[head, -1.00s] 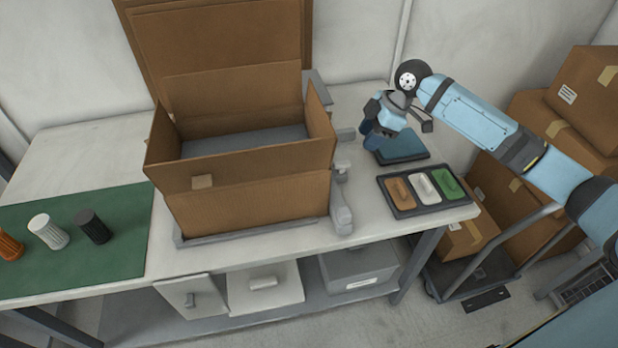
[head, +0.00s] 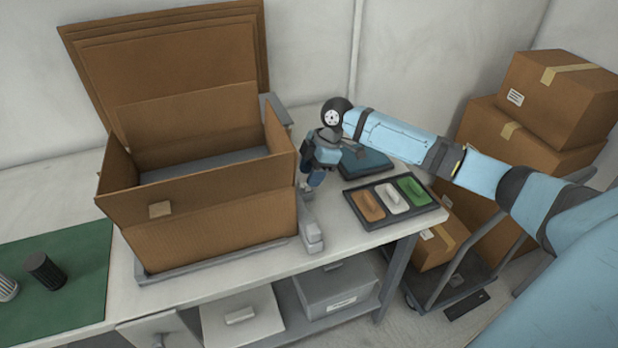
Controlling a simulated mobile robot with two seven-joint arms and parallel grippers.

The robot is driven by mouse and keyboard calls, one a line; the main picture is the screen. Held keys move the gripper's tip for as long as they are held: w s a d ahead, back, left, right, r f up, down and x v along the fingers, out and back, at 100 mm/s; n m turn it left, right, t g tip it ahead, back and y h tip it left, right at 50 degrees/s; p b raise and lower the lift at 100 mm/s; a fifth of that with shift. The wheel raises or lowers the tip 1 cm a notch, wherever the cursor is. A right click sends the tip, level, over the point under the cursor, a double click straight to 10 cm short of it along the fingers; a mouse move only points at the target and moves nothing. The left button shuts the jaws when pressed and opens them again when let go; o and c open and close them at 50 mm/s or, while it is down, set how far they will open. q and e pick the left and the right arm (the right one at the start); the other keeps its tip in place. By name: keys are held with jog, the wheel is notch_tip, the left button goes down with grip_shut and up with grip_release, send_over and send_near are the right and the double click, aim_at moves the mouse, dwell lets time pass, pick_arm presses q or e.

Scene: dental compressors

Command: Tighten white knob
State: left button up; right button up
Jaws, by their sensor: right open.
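My right gripper (head: 314,182) points down beside the right side of the open cardboard box, close above the grey fixture (head: 311,232). Its jaws are open; its fingers are small and partly covered by its own body. A small pale part of the fixture (head: 306,188) shows at the fingertips, mostly hidden; I cannot tell whether it is the white knob or whether the fingers touch it. A white ribbed cylinder (head: 6,288) stands on the green mat at the left edge, cut off by the frame. My left gripper is not in view.
The cardboard box (head: 215,222) stands in the fixture on the table. A black tray (head: 392,212) with brown, white and green blocks and a blue pad (head: 366,163) lie to the right. Boxes on a cart stand far right.

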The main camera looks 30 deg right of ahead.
jog(key=shift+a+f, duration=0.25)
jog(key=shift+f, duration=0.45)
grip_shut()
